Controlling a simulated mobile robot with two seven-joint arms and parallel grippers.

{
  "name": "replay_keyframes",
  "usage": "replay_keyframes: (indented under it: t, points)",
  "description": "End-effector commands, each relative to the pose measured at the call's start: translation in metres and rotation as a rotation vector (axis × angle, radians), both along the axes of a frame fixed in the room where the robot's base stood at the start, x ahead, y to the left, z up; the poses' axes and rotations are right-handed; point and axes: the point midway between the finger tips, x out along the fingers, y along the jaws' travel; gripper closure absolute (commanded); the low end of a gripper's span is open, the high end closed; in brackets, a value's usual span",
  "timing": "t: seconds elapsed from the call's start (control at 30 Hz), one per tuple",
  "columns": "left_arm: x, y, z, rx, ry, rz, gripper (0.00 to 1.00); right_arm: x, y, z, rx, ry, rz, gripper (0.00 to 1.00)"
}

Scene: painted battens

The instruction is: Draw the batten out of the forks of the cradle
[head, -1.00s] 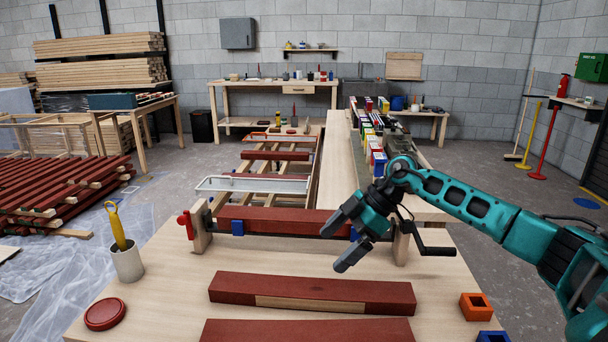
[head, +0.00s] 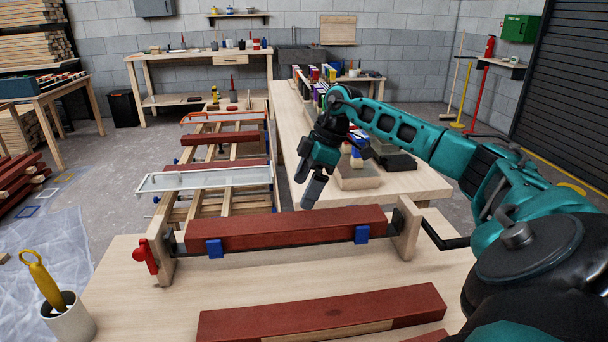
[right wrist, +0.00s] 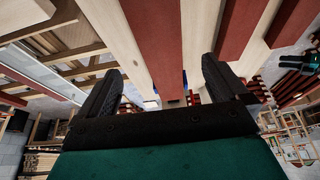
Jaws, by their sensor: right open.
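The red painted batten (head: 285,228) lies level in the cradle, across its two blue forks, the left fork (head: 214,249) and the right fork (head: 361,234). The cradle's wooden end posts, left (head: 160,247) and right (head: 407,228), stand beyond the batten's ends. My right gripper (head: 308,190) is open and empty, pointing down above the batten's middle and apart from it. In the right wrist view, a red batten (right wrist: 152,42) runs between the open fingers, with a bit of blue beside it. My left gripper is not in view.
Another red batten (head: 320,315) with a bare wood patch lies on the bench in front of the cradle. A white cup (head: 68,322) with a yellow-handled tool stands at left. A red handle (head: 146,256) and a dark crank (head: 440,237) flank the cradle. A long side bench (head: 300,150) extends behind.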

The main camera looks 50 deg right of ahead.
Motion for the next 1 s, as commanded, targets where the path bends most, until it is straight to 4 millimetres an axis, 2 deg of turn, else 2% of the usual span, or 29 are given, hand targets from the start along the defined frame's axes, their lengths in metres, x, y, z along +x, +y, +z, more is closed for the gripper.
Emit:
replay_keyframes:
  t: [0.3,0.5,0.7,1.0]
  points:
    - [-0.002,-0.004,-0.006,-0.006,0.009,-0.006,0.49,0.015,0.02,-0.06,0.003,0.002,0.002,0.0]
    - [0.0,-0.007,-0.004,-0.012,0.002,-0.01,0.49,0.023,0.028,-0.087,0.003,0.0,0.0,0.0]
    - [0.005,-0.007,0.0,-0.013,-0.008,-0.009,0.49,0.026,0.032,-0.099,0.001,-0.001,0.001,0.0]
    - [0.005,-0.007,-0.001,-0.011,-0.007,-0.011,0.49,0.026,0.032,-0.1,0.001,-0.001,0.001,0.0]
